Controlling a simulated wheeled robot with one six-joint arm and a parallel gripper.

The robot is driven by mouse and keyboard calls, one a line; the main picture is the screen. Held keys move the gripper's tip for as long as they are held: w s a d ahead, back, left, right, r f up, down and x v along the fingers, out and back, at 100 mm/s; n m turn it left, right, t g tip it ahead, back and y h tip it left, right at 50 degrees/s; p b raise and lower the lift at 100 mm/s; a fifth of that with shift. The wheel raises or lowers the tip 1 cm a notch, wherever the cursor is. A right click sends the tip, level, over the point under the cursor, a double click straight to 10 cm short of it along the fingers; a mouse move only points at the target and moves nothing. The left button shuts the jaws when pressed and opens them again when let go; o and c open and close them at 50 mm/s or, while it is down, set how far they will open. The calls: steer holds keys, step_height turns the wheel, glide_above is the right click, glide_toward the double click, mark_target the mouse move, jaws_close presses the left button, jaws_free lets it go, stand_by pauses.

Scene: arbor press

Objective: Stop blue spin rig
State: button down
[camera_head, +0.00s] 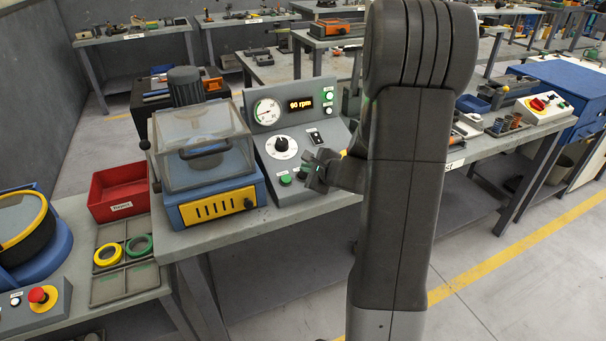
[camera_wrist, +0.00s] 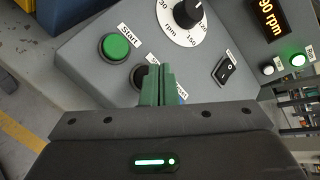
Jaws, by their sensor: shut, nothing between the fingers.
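The blue spin rig (camera_head: 208,190) has a blue base, yellow vented front and clear closed cover. Its sloped grey control panel (camera_head: 262,140) stands to its right. The display (camera_head: 299,104) reads 90 rpm, also in the wrist view (camera_wrist: 268,17). A green Start button (camera_wrist: 116,46) is in full view. A dark button (camera_wrist: 139,76) beside it is partly hidden by my fingers, as are the labels there. My gripper (camera_wrist: 158,72) is shut and empty, its green fingertips over the panel by the dark button. I cannot tell whether they touch it.
The panel also has a black speed dial (camera_wrist: 188,13), a rocker switch (camera_wrist: 225,70) and a lit green lamp (camera_wrist: 298,60). Left of the rig are a red bin (camera_head: 118,190) and a tray (camera_head: 105,288) with yellow and green rings. Another machine's red mushroom button (camera_head: 40,295) is at lower left.

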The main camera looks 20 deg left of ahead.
steer(key=shift+f, duration=0.2)
steer(key=shift+w+a+f+b, duration=0.1)
steer(key=shift+f+b, duration=0.15)
steer(key=shift+b, duration=0.4)
steer(key=shift+w+a+f+b, duration=0.1)
steer(key=shift+f+b, duration=0.35)
steer(key=shift+b, duration=0.15)
stand_by(0.6)
steer(key=shift+r, duration=0.1)
steer(key=shift+s+d+r+p, duration=0.1)
steer(key=shift+d+r+p, duration=0.05)
steer(key=shift+r+p, duration=0.2)
steer(key=shift+s+d+r+p, duration=0.1)
steer(key=shift+r+p, duration=0.1)
steer(key=shift+r, duration=0.25)
steer(key=shift+s+d+r+p, duration=0.2)
steer(key=shift+r+p, duration=0.35)
steer(key=shift+r, duration=0.25)
steer(key=shift+s+d+r+p, duration=0.15)
steer(key=shift+r+p, duration=0.35)
steer(key=shift+r, duration=0.3)
steer(key=shift+s+d+r+p, duration=0.2)
steer(key=shift+r+p, duration=0.35)
steer(key=shift+r, duration=0.25)
steer(key=shift+f, duration=0.15)
